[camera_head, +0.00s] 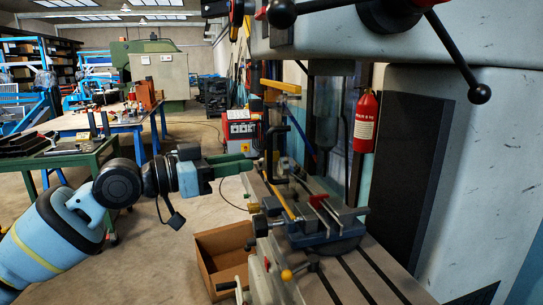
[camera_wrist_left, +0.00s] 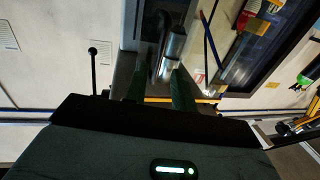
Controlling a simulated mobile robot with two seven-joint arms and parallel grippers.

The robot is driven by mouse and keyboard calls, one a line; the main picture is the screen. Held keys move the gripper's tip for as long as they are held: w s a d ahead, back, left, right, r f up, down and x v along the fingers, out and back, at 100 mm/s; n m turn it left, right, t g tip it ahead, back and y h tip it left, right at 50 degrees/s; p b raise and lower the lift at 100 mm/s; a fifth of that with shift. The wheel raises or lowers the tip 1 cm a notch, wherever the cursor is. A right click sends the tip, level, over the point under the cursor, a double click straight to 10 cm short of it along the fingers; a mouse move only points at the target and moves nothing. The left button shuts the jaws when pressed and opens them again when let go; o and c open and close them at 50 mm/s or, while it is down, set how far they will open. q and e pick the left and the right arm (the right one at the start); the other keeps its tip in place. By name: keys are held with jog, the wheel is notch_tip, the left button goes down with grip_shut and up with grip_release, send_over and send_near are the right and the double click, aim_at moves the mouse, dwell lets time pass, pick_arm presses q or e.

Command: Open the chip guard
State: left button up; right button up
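The chip guard (camera_head: 280,87) is a clear upright panel with a yellow top bar and a yellow lower edge. It stands at the left side of the milling machine, by the vise (camera_head: 325,217). A black handle (camera_head: 298,135) shows at the panel. My left gripper (camera_head: 257,161) has green fingers and points right toward the guard, close to it. In the left wrist view its fingers (camera_wrist_left: 159,88) are apart, with a grey rounded bar (camera_wrist_left: 174,42) beyond and between them. I cannot tell whether they touch anything. My right gripper is not in view.
The mill's table (camera_head: 385,280) and grey column (camera_head: 455,150) fill the right side. A fire extinguisher (camera_head: 366,122) hangs behind. A cardboard box (camera_head: 222,262) sits on the floor below my left gripper. A green workbench (camera_head: 75,158) stands at left, with open floor between.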

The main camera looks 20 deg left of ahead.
aim_at(270, 176)
pick_arm(q)
jog(key=shift+p+x, duration=0.65)
jog(key=shift+x, duration=3.05)
grip_shut()
